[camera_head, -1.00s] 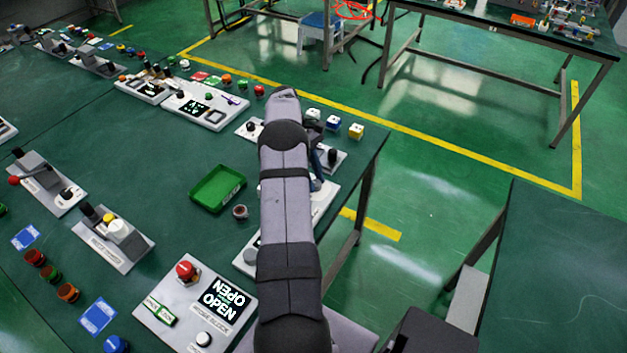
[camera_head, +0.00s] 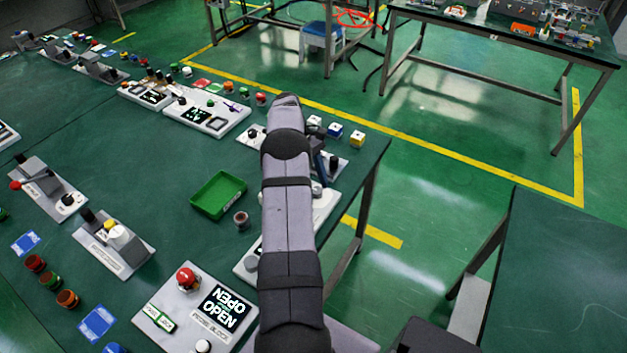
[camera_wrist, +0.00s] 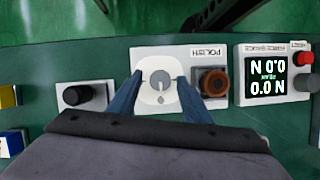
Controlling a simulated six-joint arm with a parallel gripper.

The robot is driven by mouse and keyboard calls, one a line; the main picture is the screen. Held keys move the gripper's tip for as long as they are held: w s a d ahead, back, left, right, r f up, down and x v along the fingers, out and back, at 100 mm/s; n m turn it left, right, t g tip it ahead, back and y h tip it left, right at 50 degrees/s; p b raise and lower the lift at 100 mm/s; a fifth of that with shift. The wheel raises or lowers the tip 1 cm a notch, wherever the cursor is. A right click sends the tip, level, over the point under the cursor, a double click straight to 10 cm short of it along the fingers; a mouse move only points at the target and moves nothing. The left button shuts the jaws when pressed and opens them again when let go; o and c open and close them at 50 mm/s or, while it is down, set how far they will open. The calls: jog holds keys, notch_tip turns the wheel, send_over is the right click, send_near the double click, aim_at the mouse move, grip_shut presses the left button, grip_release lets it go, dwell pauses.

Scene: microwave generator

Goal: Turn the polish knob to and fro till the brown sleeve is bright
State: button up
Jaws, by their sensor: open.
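The polish knob (camera_wrist: 161,80) is a pale round dial on a white panel under an upside-down POLISH label, in the wrist view. My gripper (camera_wrist: 159,77) is open, with one blue finger on each side of the knob. I cannot tell whether either finger touches it. The brown sleeve (camera_wrist: 213,82) sits in a dark holder just right of the right finger, dull brown with an orange-brown rim. In the head view my arm hides most of this panel, and only a bit of blue finger shows.
A display box (camera_wrist: 265,75) reading 0.0 N stands right of the sleeve. A black knob on a white plate (camera_wrist: 86,95) is to the left. In the head view, a green tray (camera_head: 219,195) and a red-button panel (camera_head: 190,309) lie left of my arm. Dice (camera_head: 335,130) stand near the table edge.

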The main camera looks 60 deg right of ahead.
jog(key=b+v, duration=0.1)
jog(key=v, duration=0.6)
dwell(0.3)
jog(key=shift+r, duration=0.15)
